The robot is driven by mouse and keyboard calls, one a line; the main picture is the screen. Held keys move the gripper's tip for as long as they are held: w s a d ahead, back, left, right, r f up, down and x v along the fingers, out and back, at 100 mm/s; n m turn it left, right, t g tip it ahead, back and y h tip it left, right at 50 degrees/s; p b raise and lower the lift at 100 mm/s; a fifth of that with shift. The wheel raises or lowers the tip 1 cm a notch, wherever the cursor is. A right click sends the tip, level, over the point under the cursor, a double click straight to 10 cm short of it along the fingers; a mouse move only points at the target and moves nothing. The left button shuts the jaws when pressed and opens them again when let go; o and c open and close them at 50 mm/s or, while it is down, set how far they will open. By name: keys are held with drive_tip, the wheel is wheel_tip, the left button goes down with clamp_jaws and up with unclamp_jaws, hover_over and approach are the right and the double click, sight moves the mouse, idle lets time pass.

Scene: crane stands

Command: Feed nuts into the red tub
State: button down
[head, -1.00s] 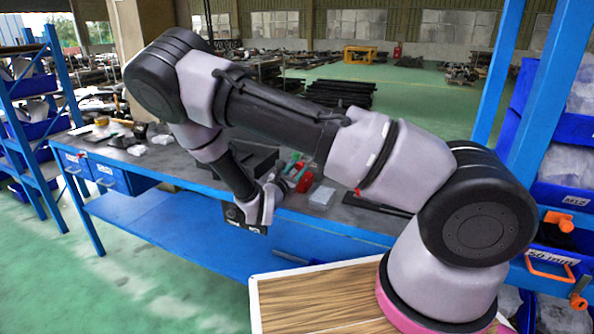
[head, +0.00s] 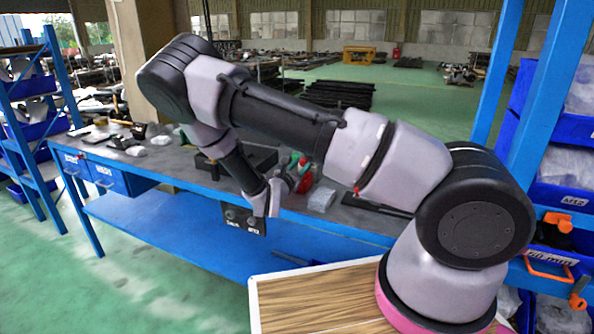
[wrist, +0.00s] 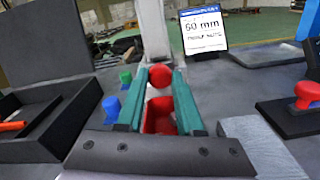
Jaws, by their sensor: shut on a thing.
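In the wrist view my gripper (wrist: 160,72) has two teal fingers pointing away from the camera. A small red rounded piece (wrist: 159,78) sits between the fingertips, and the fingers are shut on it. I cannot tell its exact shape. A red tub-like shape (wrist: 160,120) shows lower down between the fingers, partly hidden by them and by the gripper body. In the head view my wrist hangs at the bench's front edge; the fingertips and the held piece are hidden there. No loose nuts can be made out clearly.
A blue piece (wrist: 111,106) and a green piece (wrist: 125,78) stand left of the fingers. A black open tray (wrist: 60,120) is farther left. A red knob (wrist: 307,93) on a black base is right.

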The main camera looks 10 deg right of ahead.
drive_tip(key=shift+w+d, duration=0.2)
drive_tip(key=shift+w, duration=0.1)
drive_tip(key=c, duration=0.5)
unclamp_jaws()
drive_tip(key=shift+w+d, duration=0.1)
drive_tip(key=shift+c, duration=0.2)
drive_tip(key=v, duration=1.1)
drive_tip(key=shift+d, duration=0.1)
